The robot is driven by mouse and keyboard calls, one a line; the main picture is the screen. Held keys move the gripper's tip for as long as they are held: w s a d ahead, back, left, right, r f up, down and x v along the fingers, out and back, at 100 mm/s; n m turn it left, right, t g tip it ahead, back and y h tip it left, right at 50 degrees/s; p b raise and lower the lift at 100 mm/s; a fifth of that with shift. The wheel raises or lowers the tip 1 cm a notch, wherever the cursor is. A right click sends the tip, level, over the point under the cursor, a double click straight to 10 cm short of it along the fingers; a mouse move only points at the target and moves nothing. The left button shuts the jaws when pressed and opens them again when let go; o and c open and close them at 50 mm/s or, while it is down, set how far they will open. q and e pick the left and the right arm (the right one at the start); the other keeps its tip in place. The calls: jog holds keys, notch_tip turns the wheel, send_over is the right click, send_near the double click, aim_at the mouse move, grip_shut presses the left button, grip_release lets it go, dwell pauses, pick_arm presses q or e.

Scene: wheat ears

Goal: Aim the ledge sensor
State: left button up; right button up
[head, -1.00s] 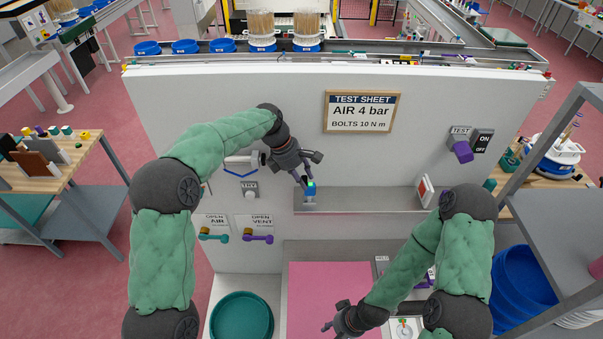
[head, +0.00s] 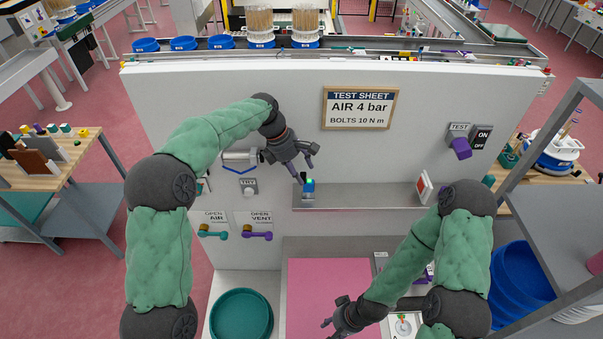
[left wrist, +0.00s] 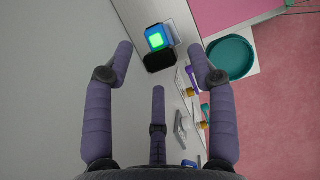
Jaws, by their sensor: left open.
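The ledge sensor (head: 309,187) is a small blue block with a lit green face, standing on the grey ledge (head: 360,197) near its left end. In the left wrist view the sensor (left wrist: 157,39) shows its green face, with a black part beside it. My left gripper (head: 307,166) is open and empty, just above and left of the sensor. In the left wrist view its fingers are spread and the sensor lies beyond the gap between the two outer tips, apart from them. My right gripper (head: 332,312) hangs low over the pink mat's edge, its fingers apart and empty.
A TRY button (head: 249,189) and the OPEN AIR (head: 214,234) and OPEN VENT (head: 258,236) valves are left of the ledge. A white-and-red card (head: 424,187) stands at the ledge's right. A teal bowl (head: 242,314) and pink mat (head: 328,280) lie below. The ledge's middle is clear.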

pick_arm(q)
jog(key=v, duration=1)
